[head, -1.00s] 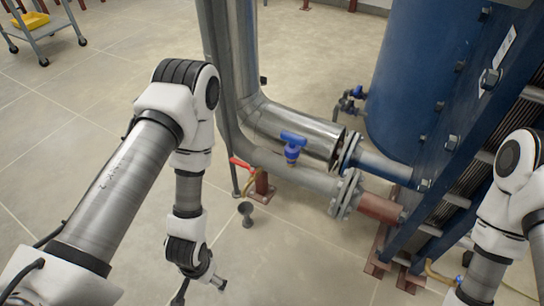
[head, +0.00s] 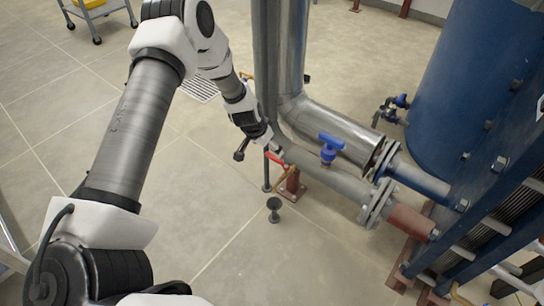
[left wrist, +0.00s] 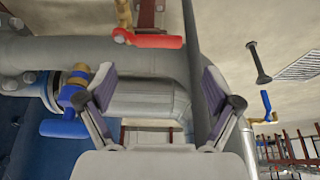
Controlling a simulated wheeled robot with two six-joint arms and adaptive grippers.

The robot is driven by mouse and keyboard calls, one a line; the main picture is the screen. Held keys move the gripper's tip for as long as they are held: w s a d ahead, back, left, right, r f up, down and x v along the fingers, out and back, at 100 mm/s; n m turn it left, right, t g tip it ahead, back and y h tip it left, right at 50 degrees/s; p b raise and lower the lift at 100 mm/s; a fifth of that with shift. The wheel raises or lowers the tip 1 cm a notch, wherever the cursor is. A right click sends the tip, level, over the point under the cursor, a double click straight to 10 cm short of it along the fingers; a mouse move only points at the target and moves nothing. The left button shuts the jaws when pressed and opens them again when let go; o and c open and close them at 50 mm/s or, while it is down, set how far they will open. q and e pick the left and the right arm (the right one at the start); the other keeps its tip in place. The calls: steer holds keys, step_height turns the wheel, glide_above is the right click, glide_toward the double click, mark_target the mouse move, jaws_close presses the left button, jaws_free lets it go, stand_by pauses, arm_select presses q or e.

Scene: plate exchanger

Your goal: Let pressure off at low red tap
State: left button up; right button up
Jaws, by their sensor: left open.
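The low red tap handle (head: 276,160) sits on a small brass valve under the grey pipe in the head view. It also shows in the left wrist view (left wrist: 150,40), near the top, with brass fittings at its left. My left gripper (head: 265,146) is beside the red handle, close to the pipes; whether it touches cannot be told from the head view. In the left wrist view my left gripper (left wrist: 158,92) has its fingers spread wide with nothing held, and the red handle lies above the gap. My right gripper is out of view.
A blue-handled valve (head: 330,148) stands on the grey pipe (head: 335,178) just right of the tap. A dark drain funnel (head: 274,205) stands on the floor below. Upright pipes (head: 281,50) rise behind. A blue tank (head: 460,80) is at right. Floor at left is open.

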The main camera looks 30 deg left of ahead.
mark_target(273, 156)
arm_select(q)
steer(key=b+x, duration=0.2)
steer(key=x, duration=0.1)
steer(key=b+x, duration=0.2)
steer(key=x, duration=0.1)
steer(key=shift+s, duration=0.25)
steer(key=shift+w+f+b, duration=0.25)
steer(key=shift+f+b, duration=0.1)
steer(key=shift+f, duration=0.05)
steer(key=shift+r, duration=0.1)
steer(key=c, duration=1.7)
